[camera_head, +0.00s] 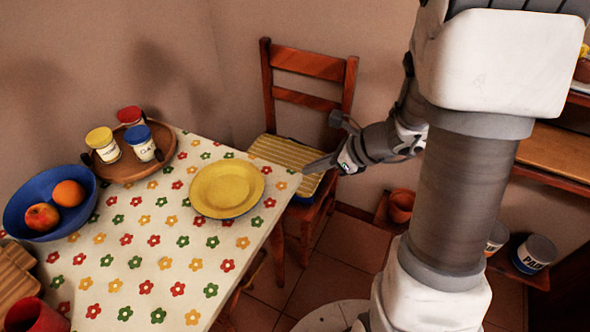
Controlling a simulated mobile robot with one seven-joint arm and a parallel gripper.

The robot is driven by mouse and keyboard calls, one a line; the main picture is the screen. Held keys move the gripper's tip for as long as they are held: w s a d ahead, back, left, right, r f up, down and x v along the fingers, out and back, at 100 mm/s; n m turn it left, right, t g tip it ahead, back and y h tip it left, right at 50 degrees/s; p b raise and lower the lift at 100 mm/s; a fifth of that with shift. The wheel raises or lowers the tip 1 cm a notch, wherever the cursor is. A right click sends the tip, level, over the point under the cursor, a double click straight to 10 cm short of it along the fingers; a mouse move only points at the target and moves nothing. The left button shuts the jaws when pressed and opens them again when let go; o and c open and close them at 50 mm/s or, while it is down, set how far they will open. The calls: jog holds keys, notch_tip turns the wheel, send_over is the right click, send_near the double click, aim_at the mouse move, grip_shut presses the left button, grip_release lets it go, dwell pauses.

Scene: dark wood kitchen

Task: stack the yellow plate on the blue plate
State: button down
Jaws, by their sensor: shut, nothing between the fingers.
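The yellow plate (227,187) lies near the right corner of the flowered table. A thin blue edge (232,217) shows under its near rim, which looks like the blue plate beneath it; most of that is hidden. The yellow plate looks roughly level and centred over the blue edge. My gripper (308,168) is to the right of the plates, past the table's right edge and in front of the chair. It is shut and empty, apart from the plates.
A blue bowl (18,208) with an orange and an apple stands at the left of the table (140,262). A wooden tray (120,172) holds several lidded jars at the back. A red cup (35,318) is at the front left. A wooden chair (308,66) stands behind my gripper.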

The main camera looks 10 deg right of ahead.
aim_at(258, 174)
jog(key=b+x, duration=0.3)
jog(key=x, duration=0.6)
jog(key=shift+s+f, duration=0.1)
jog(key=shift+s, duration=0.05)
jog(key=w+a, duration=0.2)
jog(key=shift+a, duration=0.35)
jog(key=shift+w+a, duration=0.35)
jog(key=shift+w+a, duration=0.5)
jog(key=shift+a, duration=0.2)
jog(key=shift+d, duration=0.1)
